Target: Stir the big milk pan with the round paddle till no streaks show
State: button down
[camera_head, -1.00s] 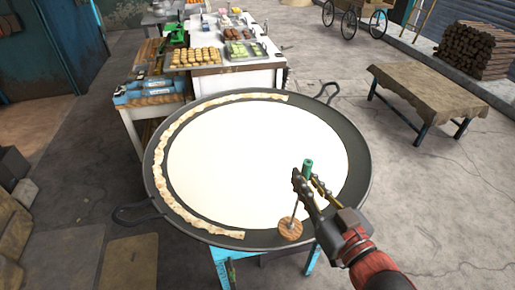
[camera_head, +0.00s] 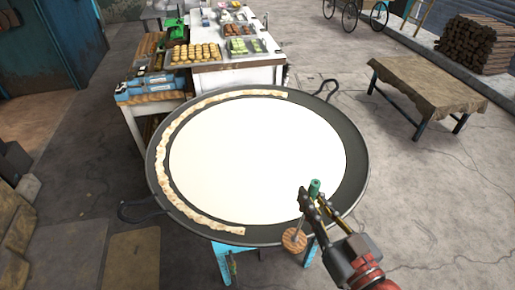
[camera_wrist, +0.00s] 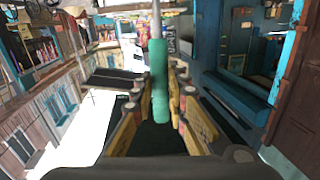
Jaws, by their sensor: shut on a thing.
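The big pan (camera_head: 158,178) is dark, wide and shallow. The milk (camera_head: 250,150) in it looks evenly white, with no streaks visible at this size. A cream-coloured crust band (camera_head: 172,188) curves around its left side. My gripper (camera_head: 312,200) is shut on the paddle's green handle (camera_head: 315,187), at the pan's near right edge. The handle also shows between the fingers in the wrist view (camera_wrist: 159,85). The paddle's round wooden disc (camera_head: 294,240) hangs at the end of a thin rod and overlaps the near rim in the picture; I cannot tell its height above it.
The pan stands on a blue stand (camera_head: 222,262) and has loop handles at the left (camera_head: 135,211) and far right (camera_head: 328,88). A white counter (camera_head: 236,76) with food trays stands behind it. A cloth-covered table (camera_head: 430,85) is at right. Floor between is clear.

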jog(key=s+b, duration=0.1)
jog(key=b, duration=0.3)
jog(key=s+b, duration=0.1)
jog(key=b, duration=0.1)
jog(key=shift+s+d+f+b, duration=0.25)
jog(key=shift+s+d+b, duration=0.05)
jog(key=shift+b, duration=0.05)
jog(key=shift+w+r, duration=0.1)
